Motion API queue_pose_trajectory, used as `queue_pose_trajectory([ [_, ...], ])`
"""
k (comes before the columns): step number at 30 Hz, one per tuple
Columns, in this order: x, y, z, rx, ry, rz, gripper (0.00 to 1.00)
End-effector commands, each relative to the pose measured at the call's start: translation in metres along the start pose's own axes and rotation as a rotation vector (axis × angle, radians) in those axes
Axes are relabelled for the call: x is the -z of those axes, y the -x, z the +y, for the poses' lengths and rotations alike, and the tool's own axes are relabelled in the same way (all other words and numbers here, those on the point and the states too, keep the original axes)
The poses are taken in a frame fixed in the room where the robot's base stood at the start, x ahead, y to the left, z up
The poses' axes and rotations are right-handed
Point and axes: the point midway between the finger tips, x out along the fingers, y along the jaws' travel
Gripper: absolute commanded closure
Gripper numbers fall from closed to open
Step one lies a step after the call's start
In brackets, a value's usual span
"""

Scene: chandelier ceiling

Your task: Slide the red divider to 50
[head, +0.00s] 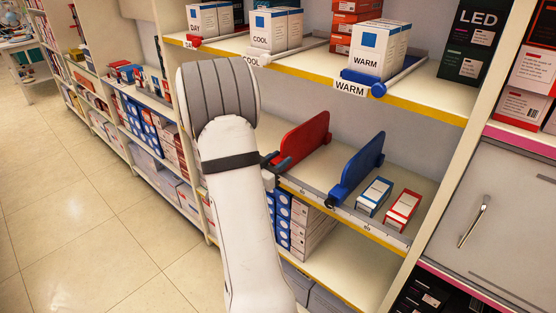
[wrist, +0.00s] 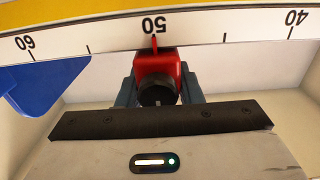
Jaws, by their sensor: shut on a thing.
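The red divider (head: 303,140) stands upright on the middle shelf in the head view, left of the blue divider. In the wrist view its red base (wrist: 157,68) with a black knob sits between my fingers, and its red pointer lines up with the 50 mark on the scale (wrist: 195,42). My gripper (wrist: 157,90) is shut on this base. In the head view my gripper (head: 270,165) is mostly hidden behind my arm, at the divider's front end.
The blue divider (head: 358,170) stands to the right on the same rail, and its blue part (wrist: 45,85) shows in the wrist view. A blue-white box (head: 374,195) and a red-white box (head: 402,209) lie right of it. Light boxes stand on the shelf above.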

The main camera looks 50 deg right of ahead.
Motion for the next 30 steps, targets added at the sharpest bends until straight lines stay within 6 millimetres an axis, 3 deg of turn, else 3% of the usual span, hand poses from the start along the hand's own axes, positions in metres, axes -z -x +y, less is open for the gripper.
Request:
queue_pose_trajectory([
  [9,0.0,0.0,0.0,-0.001,0.0,0.0,0.45],
  [17,0.0,0.002,0.0,0.0,0.0,-0.001,0.45],
  [30,0.0,0.066,-0.001,0.003,0.0,0.0,0.45],
])
